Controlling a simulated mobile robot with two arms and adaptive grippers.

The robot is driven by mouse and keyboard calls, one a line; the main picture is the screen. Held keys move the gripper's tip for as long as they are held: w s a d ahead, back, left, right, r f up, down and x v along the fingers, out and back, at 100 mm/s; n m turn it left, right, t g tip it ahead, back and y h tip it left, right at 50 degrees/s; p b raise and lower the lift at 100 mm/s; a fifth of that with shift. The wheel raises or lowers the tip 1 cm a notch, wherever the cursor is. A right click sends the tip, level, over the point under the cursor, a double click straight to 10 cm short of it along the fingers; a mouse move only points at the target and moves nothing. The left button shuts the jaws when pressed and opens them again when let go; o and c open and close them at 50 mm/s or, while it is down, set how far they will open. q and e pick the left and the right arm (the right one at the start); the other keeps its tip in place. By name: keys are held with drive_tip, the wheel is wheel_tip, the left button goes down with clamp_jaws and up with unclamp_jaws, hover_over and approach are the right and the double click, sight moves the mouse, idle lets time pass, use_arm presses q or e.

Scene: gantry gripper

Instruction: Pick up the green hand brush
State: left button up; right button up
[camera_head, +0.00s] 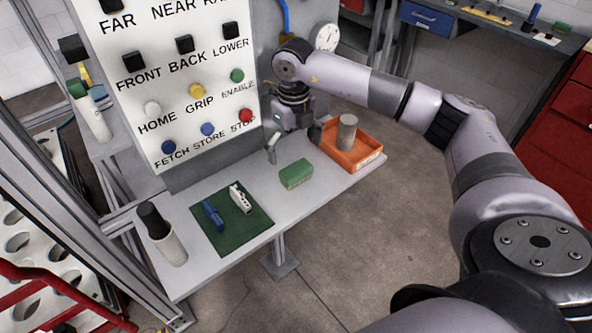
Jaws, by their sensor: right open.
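A green block-shaped thing, which looks like the green hand brush (296,174), lies on the grey shelf (330,185) near its middle. No bristles can be made out. My right gripper (293,143) is just behind and above it, close to the control panel. Its fingers are spread apart with nothing between them. The brush is apart from the fingers and fully visible. My left gripper does not show.
An orange tray (370,160) with a grey cylinder (347,132) stands right of the brush. A green mat (230,236) with a blue and a white tool lies left. A dark-topped bottle (163,236) stands further left. The button panel (180,80) rises behind.

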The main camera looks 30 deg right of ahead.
sight(296, 168)
wheel_tip(296, 168, down, 2)
drive_tip(key=shift+f, duration=0.1)
drive_tip(key=shift+s+f+p, duration=0.15)
drive_tip(key=shift+f+p, duration=0.2)
drive_tip(key=shift+p, duration=0.05)
drive_tip(key=f, duration=0.1)
drive_tip(key=f+p, duration=0.1)
drive_tip(key=f, duration=0.1)
drive_tip(key=shift+s+d+f, duration=0.15)
drive_tip(key=shift+s+f, duration=0.05)
drive_tip(key=shift+f, duration=0.5)
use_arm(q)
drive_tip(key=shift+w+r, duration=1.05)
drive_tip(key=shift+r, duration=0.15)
use_arm(e)
drive_tip(key=shift+w, duration=0.1)
drive_tip(key=c, duration=1.3)
drive_tip(key=shift+r, duration=0.15)
use_arm(q)
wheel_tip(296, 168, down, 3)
drive_tip(key=b, duration=0.2)
drive_tip(key=shift+b, duration=0.4)
use_arm(e)
wheel_tip(296, 168, up, 20)
drive_tip(key=shift+f, duration=0.1)
